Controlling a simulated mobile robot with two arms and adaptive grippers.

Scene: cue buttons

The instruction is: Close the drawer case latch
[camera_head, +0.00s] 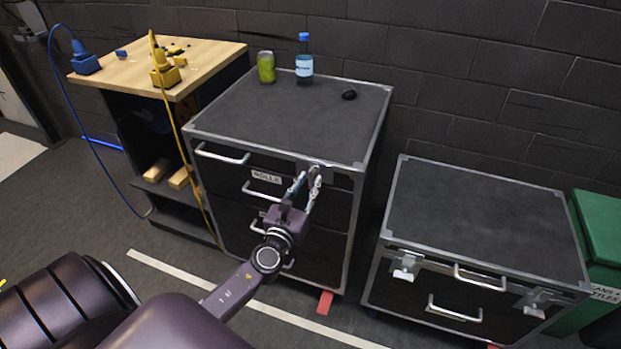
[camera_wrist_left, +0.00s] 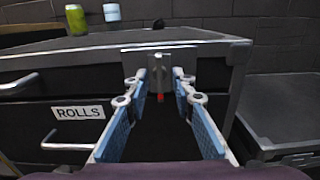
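The drawer case (camera_head: 285,122) is a tall dark cabinet with metal edges, standing in the middle of the head view. Its latch (camera_wrist_left: 160,68) is a grey metal piece with a small red part, at the top front edge near the right corner. In the head view the latch (camera_head: 316,167) is partly hidden by my gripper. My left gripper (camera_head: 307,178) points at the latch. In the left wrist view the gripper (camera_wrist_left: 159,86) is open, with one blue-padded finger on each side of the latch and nothing held. Contact with the latch cannot be told. My right gripper is not in view.
A green can (camera_head: 266,67), a blue-capped bottle (camera_head: 304,62) and a small black object (camera_head: 349,95) stand on the case. A lower case (camera_head: 480,212) with two latches stands right, beside a green bin (camera_head: 600,228). A wooden-topped bench (camera_head: 205,62) with cables stands left.

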